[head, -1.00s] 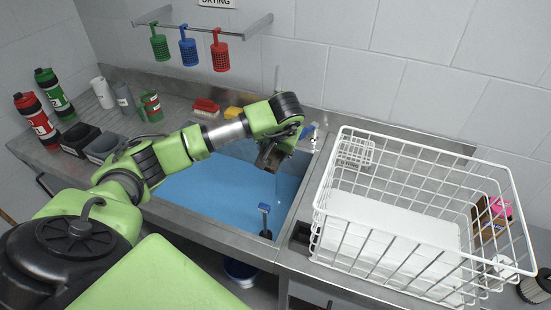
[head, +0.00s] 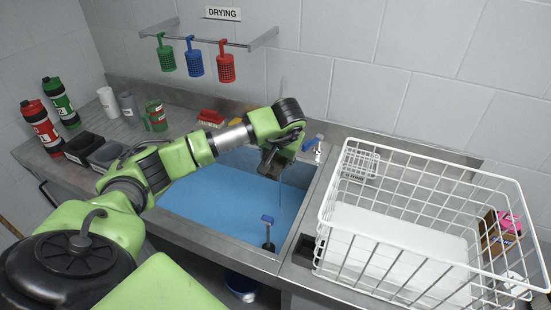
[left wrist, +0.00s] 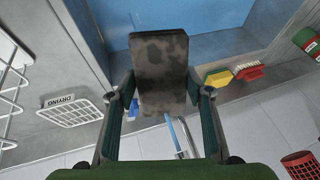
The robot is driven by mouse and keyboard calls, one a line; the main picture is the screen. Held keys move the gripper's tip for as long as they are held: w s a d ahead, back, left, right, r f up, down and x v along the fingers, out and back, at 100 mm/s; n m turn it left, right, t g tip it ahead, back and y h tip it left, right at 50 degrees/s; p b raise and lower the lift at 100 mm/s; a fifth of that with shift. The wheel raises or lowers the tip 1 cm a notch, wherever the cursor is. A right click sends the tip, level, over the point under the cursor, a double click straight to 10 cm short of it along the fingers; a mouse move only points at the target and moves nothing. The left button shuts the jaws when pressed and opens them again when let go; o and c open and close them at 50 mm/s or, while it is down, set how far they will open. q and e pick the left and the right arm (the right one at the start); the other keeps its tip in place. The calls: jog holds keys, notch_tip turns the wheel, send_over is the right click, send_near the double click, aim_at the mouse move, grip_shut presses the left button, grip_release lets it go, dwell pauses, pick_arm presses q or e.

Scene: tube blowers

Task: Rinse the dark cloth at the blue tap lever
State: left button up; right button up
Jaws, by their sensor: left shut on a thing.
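My left gripper (head: 275,158) is above the blue-bottomed sink (head: 200,205), near its back right corner. It is shut on the dark cloth (left wrist: 158,70), a grey-brown blotched piece that extends beyond the fingers in the left wrist view. The cloth also shows in the head view (head: 267,168). The blue tap lever (head: 312,142) is just right of the gripper at the sink's back edge, partly hidden by it. In the left wrist view, blue parts (left wrist: 133,108) show beside the left finger. A thin pale vertical streak by the cloth may be water; I cannot tell.
A white wire basket (head: 480,178) stands right of the sink. Bottles (head: 59,103), cups and dark bins (head: 82,146) are at the left. Perforated holders hang from a wall rail (head: 208,42). A red brush (head: 210,117) lies behind the sink.

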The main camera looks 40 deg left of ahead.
pick_arm(q)
jog(key=shift+w+d, duration=0.1)
jog(key=shift+w+d, duration=0.35)
jog(key=shift+s+a, duration=0.1)
jog(key=shift+s+a, duration=0.35)
jog(key=shift+s, duration=0.05)
jog(key=shift+w+d, duration=0.1)
jog(key=shift+w+d, duration=0.3)
jog(key=shift+w, duration=0.1)
dwell(0.4)
